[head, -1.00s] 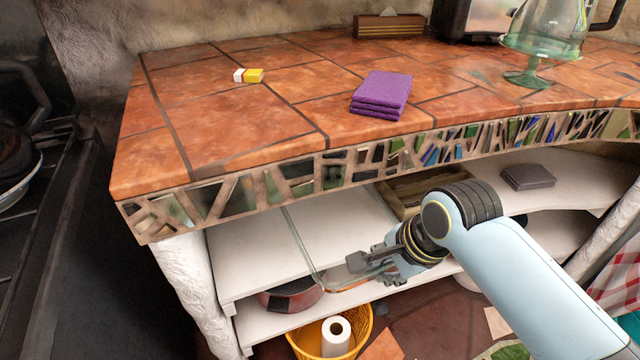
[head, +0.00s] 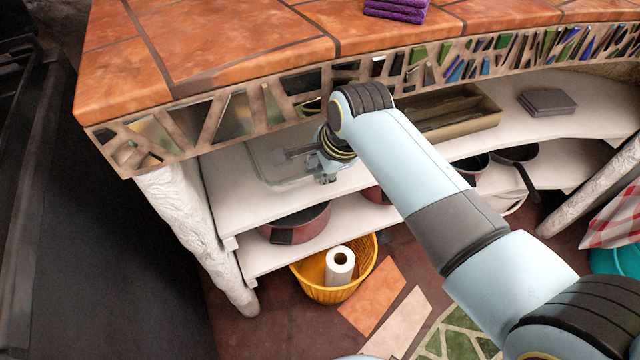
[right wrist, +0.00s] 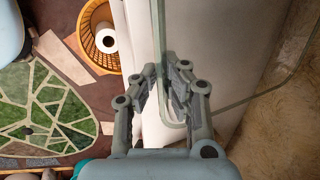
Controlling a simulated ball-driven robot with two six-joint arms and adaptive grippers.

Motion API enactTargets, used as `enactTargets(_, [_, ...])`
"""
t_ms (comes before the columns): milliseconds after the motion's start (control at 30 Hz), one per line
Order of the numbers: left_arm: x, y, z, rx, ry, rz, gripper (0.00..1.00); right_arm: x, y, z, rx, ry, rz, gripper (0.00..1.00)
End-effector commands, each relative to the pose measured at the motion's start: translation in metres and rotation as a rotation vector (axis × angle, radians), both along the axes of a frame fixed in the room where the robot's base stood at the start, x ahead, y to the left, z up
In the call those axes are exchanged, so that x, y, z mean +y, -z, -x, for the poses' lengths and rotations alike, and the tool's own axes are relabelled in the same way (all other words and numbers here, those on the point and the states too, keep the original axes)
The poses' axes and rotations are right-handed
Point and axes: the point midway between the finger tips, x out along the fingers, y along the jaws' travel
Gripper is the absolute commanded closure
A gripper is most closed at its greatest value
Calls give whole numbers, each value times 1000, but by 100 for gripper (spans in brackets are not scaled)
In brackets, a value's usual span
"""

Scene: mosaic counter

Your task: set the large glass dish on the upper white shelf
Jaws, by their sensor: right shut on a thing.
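The large glass dish (head: 266,166) is clear and low-walled, under the counter and over the left part of the upper white shelf (head: 226,192). My right gripper (head: 308,166) is shut on its near right edge. In the right wrist view the dish's greenish glass rim (right wrist: 240,102) runs between the fingers of my right gripper (right wrist: 168,78), with the white shelf beyond. I cannot tell whether the dish touches the shelf. The counter edge hides its back part. My left gripper is not in view.
The mosaic counter edge (head: 235,112) overhangs the shelf closely. A wooden tray (head: 455,118) and dark folded cloths (head: 547,101) sit further right on the upper shelf. A red pot (head: 297,224) is on the lower shelf. A yellow basket (head: 318,285) holding a paper roll stands below.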

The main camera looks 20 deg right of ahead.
Motion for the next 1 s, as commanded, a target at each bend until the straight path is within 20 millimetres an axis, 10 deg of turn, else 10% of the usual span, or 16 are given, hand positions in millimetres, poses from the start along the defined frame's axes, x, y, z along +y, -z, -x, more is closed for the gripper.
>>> enactTargets(700, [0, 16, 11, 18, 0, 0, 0, 1, 40, -3, -7, 2, -1, 100])
enactTargets(867, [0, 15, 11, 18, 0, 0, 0, 0, 41, 0, -1, 1, 0, 74])
enactTargets(1000, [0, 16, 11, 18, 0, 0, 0, 0, 42, 0, 0, 1, 0, 71])
